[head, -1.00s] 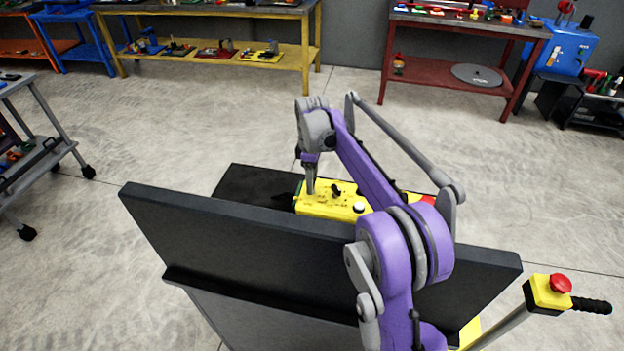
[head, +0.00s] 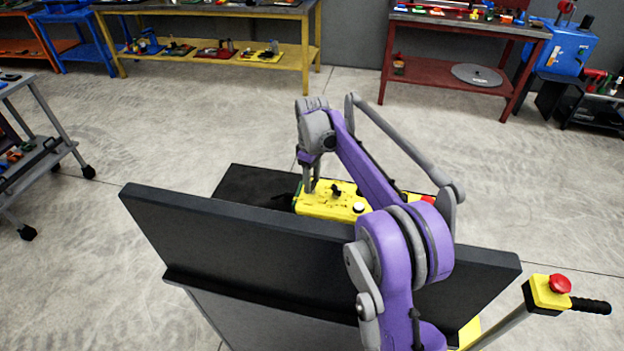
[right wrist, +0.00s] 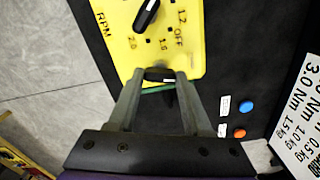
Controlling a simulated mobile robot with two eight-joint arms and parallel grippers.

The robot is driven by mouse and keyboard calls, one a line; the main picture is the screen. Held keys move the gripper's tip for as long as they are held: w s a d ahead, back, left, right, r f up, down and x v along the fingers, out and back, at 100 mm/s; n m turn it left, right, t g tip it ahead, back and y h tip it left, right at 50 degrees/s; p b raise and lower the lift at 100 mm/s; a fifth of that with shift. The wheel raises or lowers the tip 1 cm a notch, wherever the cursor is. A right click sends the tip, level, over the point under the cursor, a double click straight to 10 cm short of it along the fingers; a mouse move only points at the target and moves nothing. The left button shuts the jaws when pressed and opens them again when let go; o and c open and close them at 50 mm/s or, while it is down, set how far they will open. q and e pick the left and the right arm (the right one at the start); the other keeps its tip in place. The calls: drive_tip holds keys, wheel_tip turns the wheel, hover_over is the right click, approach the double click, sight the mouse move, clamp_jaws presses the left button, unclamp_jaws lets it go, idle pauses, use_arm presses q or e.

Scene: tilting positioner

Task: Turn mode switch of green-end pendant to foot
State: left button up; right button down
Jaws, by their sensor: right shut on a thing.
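The yellow pendant (head: 335,204) lies on the black table behind the tilted dark panel. In the right wrist view my right gripper (right wrist: 160,74) is shut on a small black switch (right wrist: 158,74), mostly hidden between the fingertips. Its position marks cannot be read. A black pointer knob (right wrist: 147,14) with RPM and OFF lettering sits farther along the pendant face. My left gripper is not in view.
The dark tilted panel (head: 300,240) stands in front of the pendant. A blue button (right wrist: 246,107) and an orange button (right wrist: 239,133) lie beside it, near a white label plate (right wrist: 300,115). A yellow box with a red button (head: 550,290) stands at right. Open floor lies behind.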

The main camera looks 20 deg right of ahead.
drive_tip(key=m, duration=0.4)
drive_tip(key=shift+m, duration=2.2)
drive_tip(key=shift+c, duration=1.6)
unclamp_jaws()
drive_tip(key=shift+r, duration=0.1)
wheel_tip(320, 180, up, 11)
drive_tip(key=p, duration=0.1)
drive_tip(key=shift+f, duration=0.2)
